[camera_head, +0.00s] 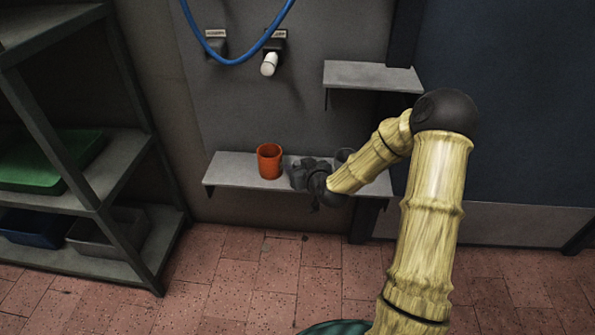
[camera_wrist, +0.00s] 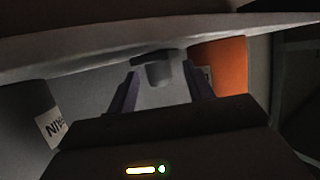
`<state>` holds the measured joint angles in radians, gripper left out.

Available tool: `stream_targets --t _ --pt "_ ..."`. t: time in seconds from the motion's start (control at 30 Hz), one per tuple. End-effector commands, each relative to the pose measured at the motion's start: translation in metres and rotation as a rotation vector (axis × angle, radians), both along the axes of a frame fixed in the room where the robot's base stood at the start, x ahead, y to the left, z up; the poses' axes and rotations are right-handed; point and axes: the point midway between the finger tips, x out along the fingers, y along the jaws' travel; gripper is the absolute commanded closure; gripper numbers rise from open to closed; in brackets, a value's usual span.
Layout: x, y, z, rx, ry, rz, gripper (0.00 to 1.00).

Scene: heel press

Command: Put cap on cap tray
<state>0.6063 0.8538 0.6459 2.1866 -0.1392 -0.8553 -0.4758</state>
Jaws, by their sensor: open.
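My gripper (camera_head: 300,174) is at the lower wall shelf (camera_head: 232,171), just right of the orange cup (camera_head: 268,161). In the wrist view its two fingers stand apart, so my gripper (camera_wrist: 160,75) is open. A small grey round piece with a darker flat rim, probably the cap (camera_wrist: 158,74), shows between the fingertips. I cannot tell whether the fingers touch it. In the head view my gripper hides that spot. No tray is clearly marked as the cap tray; an empty upper shelf (camera_head: 372,76) hangs at upper right.
A grey cup (camera_head: 345,155) stands right of my gripper, partly behind my arm. A white-ended nozzle (camera_head: 268,64) and blue hose (camera_head: 240,62) are on the wall above. A rack (camera_head: 120,180) with green, blue and grey bins stands left. The floor in front is clear.

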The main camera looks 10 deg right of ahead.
Motion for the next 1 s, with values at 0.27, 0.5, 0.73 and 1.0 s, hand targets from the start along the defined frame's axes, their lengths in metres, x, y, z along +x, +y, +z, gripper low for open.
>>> stream_targets --t 0.27,0.5,0.73,1.0 --pt "-0.0004 0.0001 0.0006 0.000 0.000 0.000 0.49" --pt "-0.0004 0.0001 0.0006 0.000 0.000 0.000 0.68" --pt "-0.0004 0.0001 0.0007 0.000 0.000 0.000 1.00" --pt "-0.0003 0.0000 0.0069 -0.001 -0.001 0.000 1.00"
